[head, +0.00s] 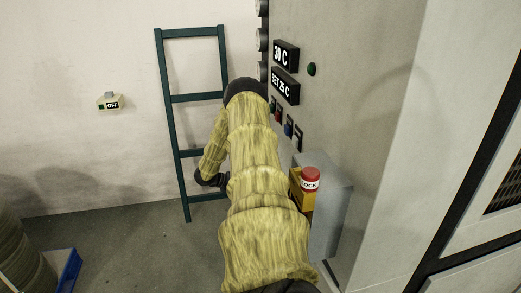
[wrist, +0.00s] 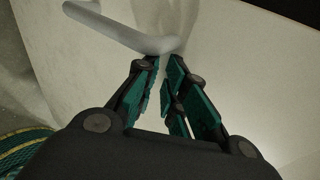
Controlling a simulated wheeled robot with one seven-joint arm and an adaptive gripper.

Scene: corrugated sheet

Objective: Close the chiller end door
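A pale panel (wrist: 235,75) with a grey bar handle (wrist: 120,30) fills much of the wrist view. It looks like the chiller end door, but how far it stands open cannot be told. My gripper (wrist: 163,65) has teal fingers set a small gap apart, with nothing clearly between them. Its tips are just below the handle's bent right end; whether they touch it cannot be told. In the head view, the grey chiller cabinet (head: 375,95) stands at right, and the door's handle is not visible. My yellow-sleeved arm ends beside the ladder, and its fingers cannot be made out there.
A dark teal ladder (head: 189,97) leans at the back wall. A wall switch reading OFF (head: 109,102) is at left. A blue crate (head: 68,270) is on the floor, lower left. The middle-left floor is clear.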

